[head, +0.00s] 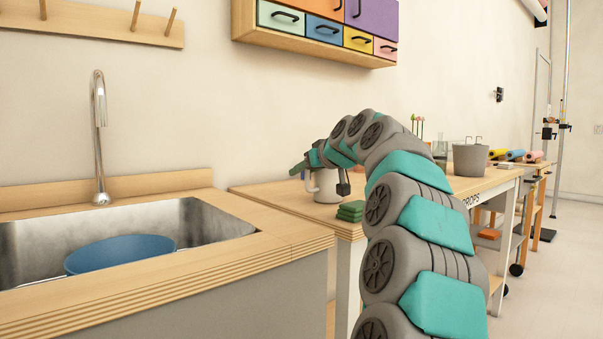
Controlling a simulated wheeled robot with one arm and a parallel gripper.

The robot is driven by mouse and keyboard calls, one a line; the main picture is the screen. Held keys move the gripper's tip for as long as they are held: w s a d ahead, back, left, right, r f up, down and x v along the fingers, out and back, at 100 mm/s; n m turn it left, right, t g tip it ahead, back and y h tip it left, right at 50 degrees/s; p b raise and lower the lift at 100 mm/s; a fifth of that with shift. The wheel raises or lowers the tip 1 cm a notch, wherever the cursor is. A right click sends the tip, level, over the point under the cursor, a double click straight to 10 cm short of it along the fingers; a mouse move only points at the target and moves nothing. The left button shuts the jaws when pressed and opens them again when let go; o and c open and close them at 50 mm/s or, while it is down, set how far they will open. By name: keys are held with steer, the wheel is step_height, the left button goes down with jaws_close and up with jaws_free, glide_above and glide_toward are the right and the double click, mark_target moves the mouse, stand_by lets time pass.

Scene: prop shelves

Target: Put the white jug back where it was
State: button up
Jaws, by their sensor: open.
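The white jug (328,189) stands upright near the front left end of the wooden props table (284,198). Its handle is on the left side. My gripper (319,175) is open at the jug, with one dark finger in front of its right side and the wrist over its top. The jug's upper part is partly hidden by the gripper. I cannot tell whether the fingers touch it.
A stack of green pads (350,211) lies close in front of the jug. A sink (215,222) holding a blue basin (120,254) is at left. A grey bucket (470,160) stands farther right on the table. Wall drawers (326,30) hang above.

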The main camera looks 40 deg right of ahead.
steer(key=v, duration=1)
steer(key=shift+s, duration=0.25)
